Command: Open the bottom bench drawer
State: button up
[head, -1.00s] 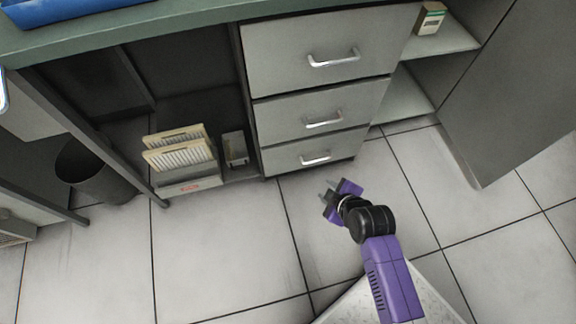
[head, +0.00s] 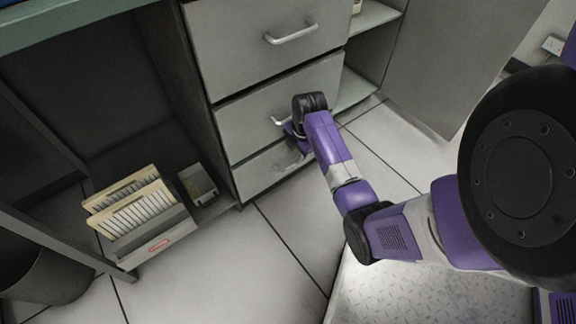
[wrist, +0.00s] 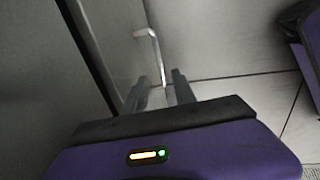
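The bench has a stack of three grey drawers. The bottom drawer (head: 258,178) looks shut in the head view, its handle largely hidden by my gripper (head: 292,150). In the wrist view a silver bar handle (wrist: 151,48) stands out from a grey front. The two fingers of my gripper (wrist: 160,82) are apart, and the handle's near end shows between them. I cannot tell whether either finger touches it.
The middle drawer (head: 235,120) and top drawer (head: 230,40) above are shut. A card tray (head: 160,240) with cream cards and a small grey box (head: 198,186) sit on the low shelf at left. Open shelves (head: 372,18) and a grey panel (head: 455,60) are at right. Tiled floor in front is clear.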

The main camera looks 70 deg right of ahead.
jog(key=f+b, duration=0.1)
jog(key=f, duration=0.1)
jog(key=f+b, duration=0.1)
jog(key=f, duration=0.1)
jog(key=w+f+b, duration=0.1)
jog(key=f+b, duration=0.1)
jog(key=f, duration=0.1)
jog(key=shift+d, duration=0.35)
grip_shut()
dwell(1.1)
